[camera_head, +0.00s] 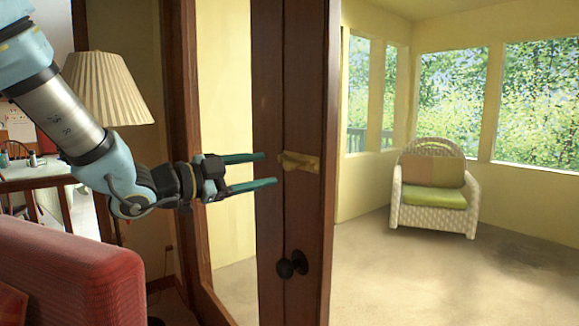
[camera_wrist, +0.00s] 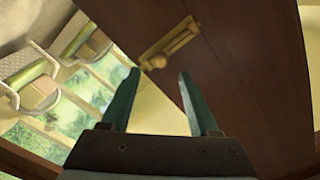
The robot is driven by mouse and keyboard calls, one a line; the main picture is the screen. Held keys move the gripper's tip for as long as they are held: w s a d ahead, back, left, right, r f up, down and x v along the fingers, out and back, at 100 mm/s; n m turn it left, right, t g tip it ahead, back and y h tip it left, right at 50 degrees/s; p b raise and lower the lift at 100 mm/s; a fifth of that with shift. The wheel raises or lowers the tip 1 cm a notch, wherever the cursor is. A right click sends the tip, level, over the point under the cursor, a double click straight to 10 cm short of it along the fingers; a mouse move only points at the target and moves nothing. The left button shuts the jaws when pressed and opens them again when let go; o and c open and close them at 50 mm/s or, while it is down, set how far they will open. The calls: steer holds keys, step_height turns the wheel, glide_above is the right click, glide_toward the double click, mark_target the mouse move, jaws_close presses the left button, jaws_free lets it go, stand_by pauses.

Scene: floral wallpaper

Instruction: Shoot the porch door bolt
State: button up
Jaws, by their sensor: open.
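The brass bolt (camera_head: 300,162) is mounted on the edge stile of the dark brown wooden porch door (camera_head: 296,220), above a dark round knob (camera_head: 292,265). My gripper (camera_head: 270,169) is open and empty, with two teal fingers pointing right toward the bolt, just left of it in the head view. In the wrist view the bolt (camera_wrist: 170,45) lies beyond and between the fingertips of my gripper (camera_wrist: 158,72), on the brown door face. The fingers look apart from the bolt, though the exact gap cannot be told. Whether the bolt is thrown is too small to tell.
A red sofa (camera_head: 80,270) fills the lower left, with a pleated lamp (camera_head: 108,90) behind my arm. Beyond the door is a sunlit porch with a white wicker chair (camera_head: 435,190) and open floor.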

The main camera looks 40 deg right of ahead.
mark_target(285, 166)
steer(key=d+p, duration=0.1)
steer(key=d, duration=0.7)
steer(key=shift+s, duration=0.2)
jaws_close()
stand_by(1.1)
